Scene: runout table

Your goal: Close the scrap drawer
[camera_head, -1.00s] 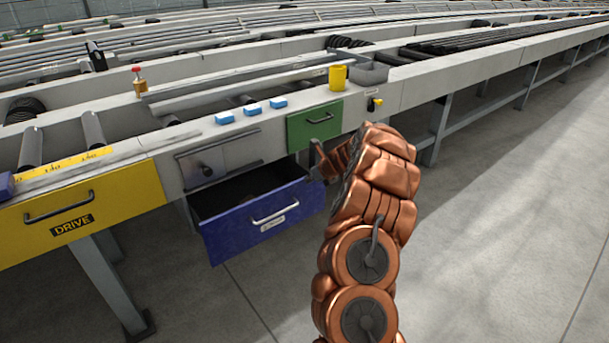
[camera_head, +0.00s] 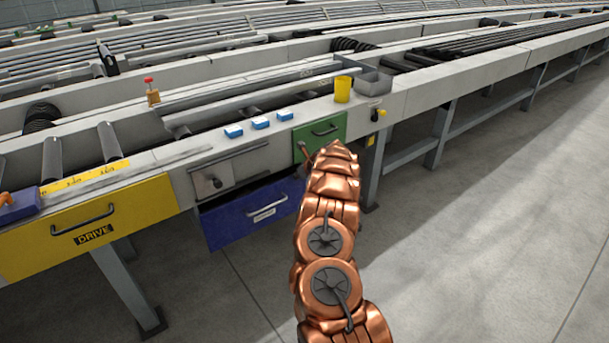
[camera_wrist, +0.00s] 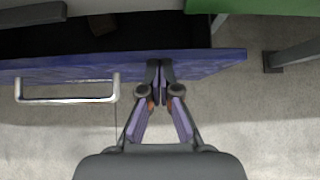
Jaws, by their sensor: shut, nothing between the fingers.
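The scrap drawer is the blue drawer (camera_head: 235,222) under the table, with a pale bar handle (camera_head: 267,210). It stands partly open, and a narrow dark gap shows above its front in the head view. In the wrist view its blue front (camera_wrist: 215,62) crosses the picture, with the dark inside behind it and the handle (camera_wrist: 66,99) to the left. My gripper (camera_wrist: 160,68) is shut and empty, its tips against or just over the right part of the front; I cannot tell if they touch. In the head view my arm hides most of the gripper.
A green drawer (camera_head: 318,141) sits above right, and a grey panel (camera_head: 213,182) above the blue one. A yellow DRIVE drawer (camera_head: 60,240) is at left. Table legs (camera_head: 130,285) stand below. The floor at right is clear.

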